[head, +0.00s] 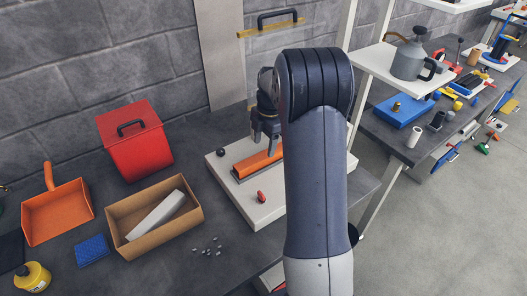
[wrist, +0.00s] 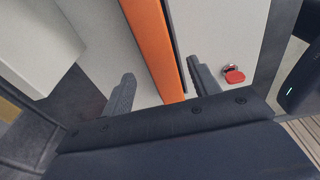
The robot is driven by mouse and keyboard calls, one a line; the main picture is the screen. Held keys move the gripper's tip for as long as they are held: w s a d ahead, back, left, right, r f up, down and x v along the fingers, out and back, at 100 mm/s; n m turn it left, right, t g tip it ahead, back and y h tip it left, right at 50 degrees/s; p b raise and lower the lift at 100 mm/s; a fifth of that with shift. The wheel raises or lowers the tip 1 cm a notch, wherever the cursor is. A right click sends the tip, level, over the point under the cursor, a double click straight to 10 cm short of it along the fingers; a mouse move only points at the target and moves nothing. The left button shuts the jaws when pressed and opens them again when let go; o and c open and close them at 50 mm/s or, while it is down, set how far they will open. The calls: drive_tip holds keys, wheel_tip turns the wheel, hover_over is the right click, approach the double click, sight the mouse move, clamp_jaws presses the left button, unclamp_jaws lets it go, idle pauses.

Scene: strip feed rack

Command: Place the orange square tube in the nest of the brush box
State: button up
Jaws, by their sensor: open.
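The orange square tube (head: 258,164) lies lengthwise on the white brush box (head: 222,178), along a dark strip at its near side. It also shows in the wrist view (wrist: 155,45), running between my two fingers with a dark edge along its right side. My gripper (head: 266,130) is open over the tube's far part. In the wrist view my gripper (wrist: 163,90) has one finger on each side of the tube, with gaps to both. I cannot tell how deep the tube sits in the nest. My arm hides the box's right part.
A red knob (head: 262,196) and a black ball knob (head: 220,152) sit on the box top. Left are a cardboard box (head: 130,245) holding a pale bar, a red bin (head: 135,150), an orange dustpan (head: 57,212) and several small grey bits (head: 208,248).

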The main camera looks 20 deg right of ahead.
wheel_tip(320, 180, up, 8)
drive_tip(key=d, duration=0.1)
drive_tip(key=shift+b, duration=0.3)
drive_tip(key=shift+w+r, duration=0.1)
drive_tip(key=shift+c, duration=0.4)
idle(0.6)
